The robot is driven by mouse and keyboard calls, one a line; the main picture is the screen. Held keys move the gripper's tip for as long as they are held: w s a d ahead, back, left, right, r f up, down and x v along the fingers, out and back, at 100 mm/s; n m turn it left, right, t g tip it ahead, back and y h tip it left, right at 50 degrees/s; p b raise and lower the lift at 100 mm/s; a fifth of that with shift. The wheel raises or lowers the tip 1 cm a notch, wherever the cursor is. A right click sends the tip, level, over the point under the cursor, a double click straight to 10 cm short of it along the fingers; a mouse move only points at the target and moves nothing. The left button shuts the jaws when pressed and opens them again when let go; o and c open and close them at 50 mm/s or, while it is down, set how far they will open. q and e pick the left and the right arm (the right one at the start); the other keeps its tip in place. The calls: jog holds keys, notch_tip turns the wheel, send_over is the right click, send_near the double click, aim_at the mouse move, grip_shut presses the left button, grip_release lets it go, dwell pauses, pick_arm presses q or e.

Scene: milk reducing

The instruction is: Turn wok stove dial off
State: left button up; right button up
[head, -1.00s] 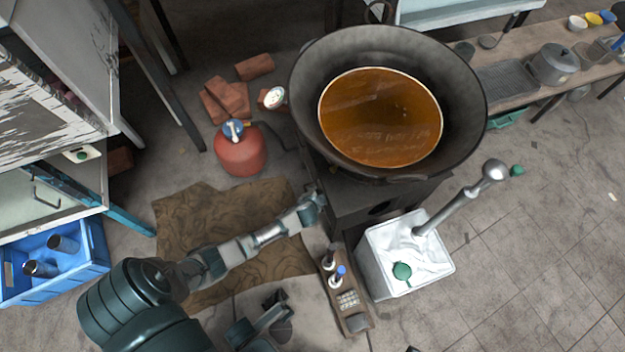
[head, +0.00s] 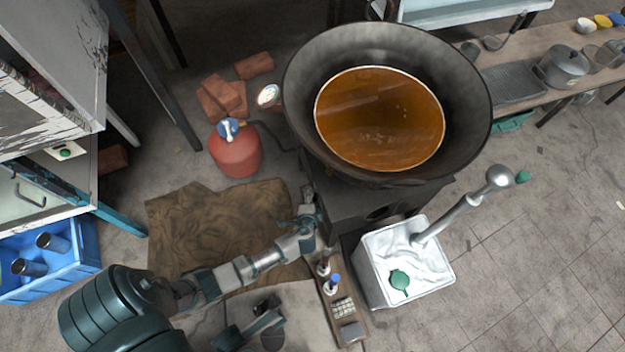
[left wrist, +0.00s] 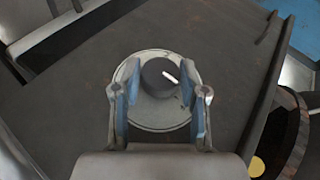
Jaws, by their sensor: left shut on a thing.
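The wok stove (head: 345,205) is a dark metal block under a large black wok (head: 300,90) filled with brown liquid. My left gripper (head: 308,208) is at the left side of the stove. In the left wrist view, the dial (left wrist: 155,78) is a black round knob with a white mark, on a pale round plate (left wrist: 160,118). The mark lies on the knob's right half, slanting from upper left to lower right. My left gripper's two fingers (left wrist: 160,95) stand on either side of the knob, shut on it. The head view does not show the dial clearly.
A red gas canister (head: 236,152) and bricks (head: 222,97) are left of the stove. A white bin (head: 385,285) stands at its front right. A narrow board (head: 352,330) with bottles lies in front. A brown cloth (head: 190,225) covers the floor at left.

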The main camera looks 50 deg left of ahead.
pick_arm(q)
jog(key=shift+w+d+r, duration=0.1)
jog(key=shift+w+d, duration=0.1)
jog(key=shift+d, duration=0.15)
jog(key=o, duration=1.1)
jog(key=shift+o, duration=0.2)
jog(key=shift+s+a, duration=0.1)
jog(key=shift+s, duration=0.1)
jog(key=v, duration=1.1)
jog(key=shift+s+d, duration=0.2)
jog(key=shift+s, duration=0.05)
jog(key=shift+r, duration=0.15)
